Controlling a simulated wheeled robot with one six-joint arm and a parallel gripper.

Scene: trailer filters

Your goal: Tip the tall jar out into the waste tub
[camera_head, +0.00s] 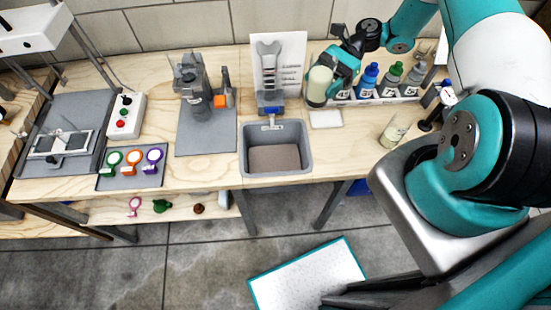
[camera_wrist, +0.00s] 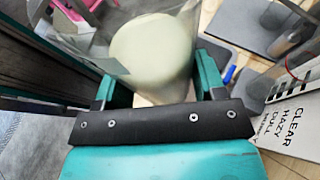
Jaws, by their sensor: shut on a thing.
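My gripper (camera_head: 338,72) is shut on a clear jar (camera_head: 319,88) with pale greenish-cream contents. It holds the jar above the bench, to the right of and behind the grey tub (camera_head: 245,160). In the wrist view the jar (camera_wrist: 150,52) sits between the two fingers (camera_wrist: 158,85), and the pale contents show through its wall. The jar looks roughly upright in the head view; its exact tilt is hard to tell. The tub is open, with a brownish-grey bottom and a small label at its back rim.
A second pale jar (camera_head: 395,130) stands at the bench's right. Capped bottles (camera_head: 368,80) stand in a rack behind my gripper. A white pad (camera_head: 326,119) lies right of the tub. A printed board (camera_head: 290,62) stands behind the tub; a grey device (camera_head: 192,85) is to the left.

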